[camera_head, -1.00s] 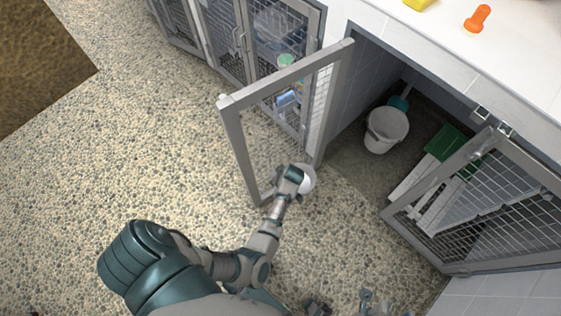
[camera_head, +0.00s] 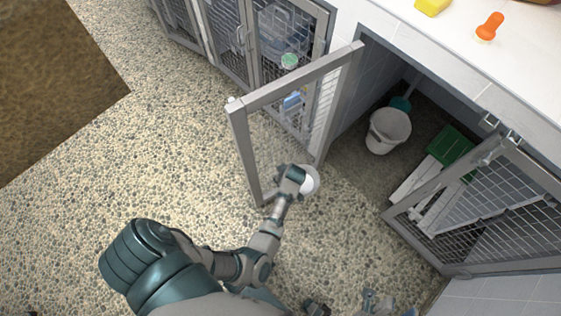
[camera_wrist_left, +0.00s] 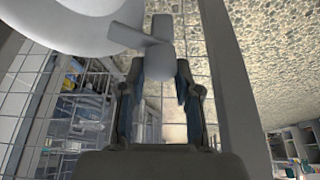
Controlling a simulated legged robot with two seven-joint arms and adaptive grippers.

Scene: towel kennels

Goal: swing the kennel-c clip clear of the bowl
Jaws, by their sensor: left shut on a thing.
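My left gripper (camera_head: 294,180) is at the lower edge of the open mesh door (camera_head: 245,150), beside a round white bowl (camera_head: 311,183). In the left wrist view its fingers (camera_wrist_left: 158,92) are shut on a grey clip (camera_wrist_left: 160,62) with a crossing lever. The bowl (camera_wrist_left: 60,25) fills the upper left of that view, and the lever's end reaches close to its rim. I cannot tell whether they touch. Grey and teal parts (camera_head: 372,303) at the bottom edge of the head view may be my right gripper; its jaws are unclear.
The open kennel holds a white bucket (camera_head: 388,131), a teal item (camera_head: 401,103) and a green board (camera_head: 450,145). Another mesh door (camera_head: 490,205) stands open at right. The counter (camera_head: 455,42) carries an orange item (camera_head: 490,26).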

